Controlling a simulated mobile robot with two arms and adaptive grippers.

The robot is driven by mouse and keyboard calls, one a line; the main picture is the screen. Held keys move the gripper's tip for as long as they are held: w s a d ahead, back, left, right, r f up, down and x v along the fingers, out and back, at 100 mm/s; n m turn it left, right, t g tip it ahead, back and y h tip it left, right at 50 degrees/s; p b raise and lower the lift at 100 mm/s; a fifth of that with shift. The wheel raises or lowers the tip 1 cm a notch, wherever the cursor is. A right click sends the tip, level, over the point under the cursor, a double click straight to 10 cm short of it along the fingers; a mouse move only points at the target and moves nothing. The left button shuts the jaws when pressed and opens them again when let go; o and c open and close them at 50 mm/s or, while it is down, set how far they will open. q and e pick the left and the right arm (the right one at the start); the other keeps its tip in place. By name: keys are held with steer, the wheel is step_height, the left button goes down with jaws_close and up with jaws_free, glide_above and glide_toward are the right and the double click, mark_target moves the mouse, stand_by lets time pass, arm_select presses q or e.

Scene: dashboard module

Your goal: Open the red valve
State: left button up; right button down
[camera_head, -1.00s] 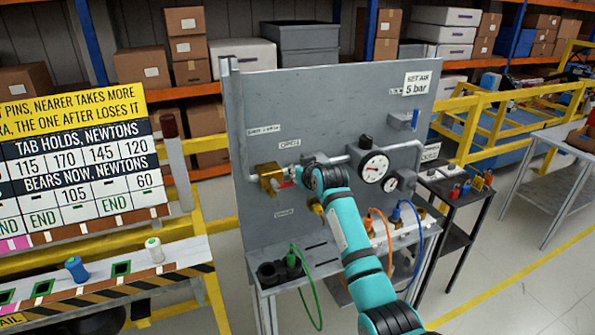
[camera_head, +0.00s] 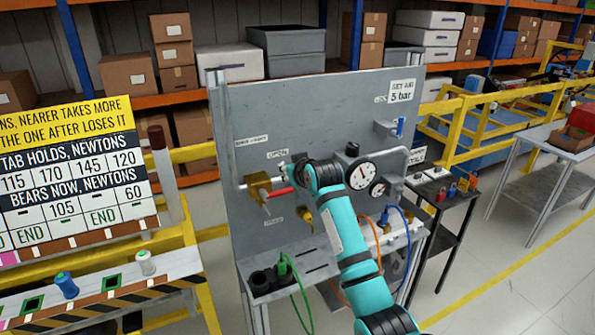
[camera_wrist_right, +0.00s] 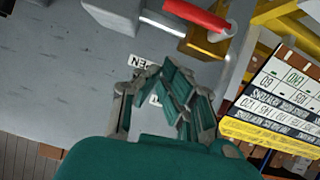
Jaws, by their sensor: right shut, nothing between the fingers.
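The red valve handle (camera_head: 280,191) is on a brass valve body (camera_head: 258,189) on the grey panel. It points right, roughly in line with the pipe. In the right wrist view the red handle (camera_wrist_right: 198,15) lies at the top edge, with the brass body (camera_wrist_right: 205,46) below it. My right gripper (camera_head: 284,168) is at the panel just above the handle, near the "OPEN" label (camera_head: 278,154). Its fingers (camera_wrist_right: 165,80) are shut and empty, apart from the handle, and partly cover the label in the wrist view. My left gripper is not in view.
Right of the valve are a large gauge (camera_head: 362,176), a small gauge (camera_head: 380,187) and a curved pipe. A yellow-brass fitting (camera_head: 304,215) sits below. Green, orange and blue hoses hang at the bench. A sign board (camera_head: 75,165) stands left.

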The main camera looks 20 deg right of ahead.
steer(key=b+v, duration=0.1)
steer(key=v, duration=0.5)
steer(key=shift+s+r+b, duration=0.2)
steer(key=shift+s+b, duration=0.05)
steer(key=shift+b, duration=0.15)
steer(key=shift+d+f, duration=0.1)
steer(key=s+a+f+g+b, duration=0.1)
steer(key=s+f+g, duration=0.25)
steer(key=f, duration=1.75)
steer(key=s+a+f+g+b, duration=0.15)
steer(key=s+f, duration=0.35)
steer(key=f, duration=1.5)
steer(key=s+f+g+b, duration=0.2)
steer(key=s+f+g, duration=0.1)
steer(key=s+f, duration=1.55)
steer(key=s+f+g, duration=0.1)
steer(key=s+f, duration=0.5)
steer(key=s, duration=0.5)
steer(key=s+a+f+n+g+b, duration=0.1)
steer(key=s+f, duration=0.5)
steer(key=s, duration=0.6)
steer(key=s+a+f+g+b, duration=0.1)
steer(key=s+f, duration=0.4)
steer(key=s, duration=0.7)
steer(key=shift+a+f+g, duration=0.25)
steer(key=shift+f+g, duration=0.15)
steer(key=shift+g, duration=0.1)
